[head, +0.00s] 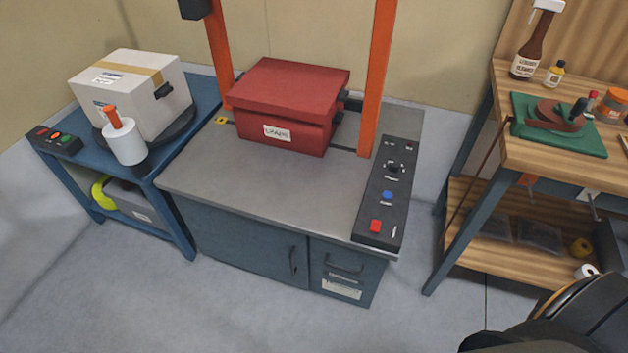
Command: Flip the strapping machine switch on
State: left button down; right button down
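The strapping machine (215,170) is a blue-grey cabinet with a grey top and an orange arch. A black control panel (371,239) runs along the right of its top. The panel carries a dark switch or knob (393,168) with small white marks around it, a blue button (387,195) and a red button (375,226). The switch's position is too small to tell. A red lidded box (290,90) with a white label sits on the top, under the arch. Neither of my grippers can be made out in view.
A blue bench (172,170) at the left holds a taped white box (128,85), a white spool-like item (124,148) and a button box (55,140). A wooden workbench (560,155) with bottles stands at the right. Floor (260,310) in front is clear; dark parts, apparently mine, fill the lower right.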

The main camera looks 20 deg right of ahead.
aim_at(375, 226)
jog(key=z, duration=1.2)
